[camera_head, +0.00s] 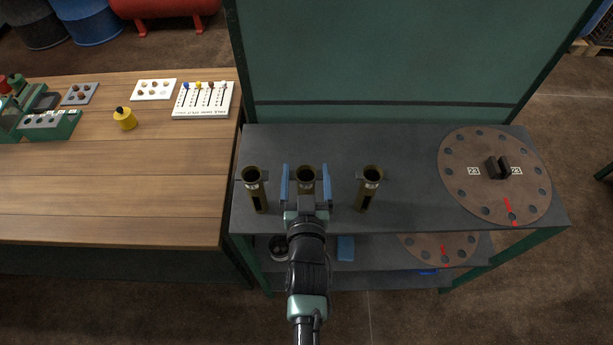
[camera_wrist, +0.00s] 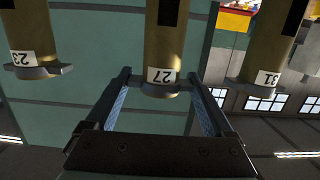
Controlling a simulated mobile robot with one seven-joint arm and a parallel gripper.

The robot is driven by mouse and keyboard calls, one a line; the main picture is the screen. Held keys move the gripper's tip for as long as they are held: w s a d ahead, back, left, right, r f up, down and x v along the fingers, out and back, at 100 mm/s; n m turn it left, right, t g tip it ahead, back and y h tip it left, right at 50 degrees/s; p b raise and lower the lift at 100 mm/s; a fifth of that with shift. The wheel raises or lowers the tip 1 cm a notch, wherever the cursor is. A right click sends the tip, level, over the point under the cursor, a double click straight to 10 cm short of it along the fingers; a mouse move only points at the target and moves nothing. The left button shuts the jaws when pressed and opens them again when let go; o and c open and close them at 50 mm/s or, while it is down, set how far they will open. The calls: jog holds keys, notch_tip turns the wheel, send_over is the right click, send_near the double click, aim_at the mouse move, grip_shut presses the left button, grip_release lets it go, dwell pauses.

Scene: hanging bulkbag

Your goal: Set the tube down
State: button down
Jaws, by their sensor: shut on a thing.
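Three brass-coloured tubes with small side tabs stand in a row over the grey bench top. My gripper (camera_head: 306,188) is shut on the middle tube (camera_head: 306,174), with one blue-padded finger on each side. The middle tube looks upright, its open rim about level with the others. Its foot is hidden by my gripper and arm, so I cannot tell whether it touches the bench. The wrist view, which looks upside down, shows the held tube (camera_wrist: 164,45) labelled 27. A tube labelled 23 (camera_wrist: 30,30) and one labelled 31 (camera_wrist: 268,45) flank it.
The left tube (camera_head: 256,190) and right tube (camera_head: 368,190) stand close by, apart from my fingers. A brown disc with holes (camera_head: 465,190) lies on the bench's right. A wooden table (camera_head: 110,190) adjoins on the left. A green panel (camera_head: 380,50) rises behind.

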jog(key=shift+f, duration=0.2)
jog(key=shift+f, duration=0.15)
grip_release()
jog(key=s+r+b, duration=0.2)
jog(key=s, duration=1)
jog(key=shift+w+r, duration=0.1)
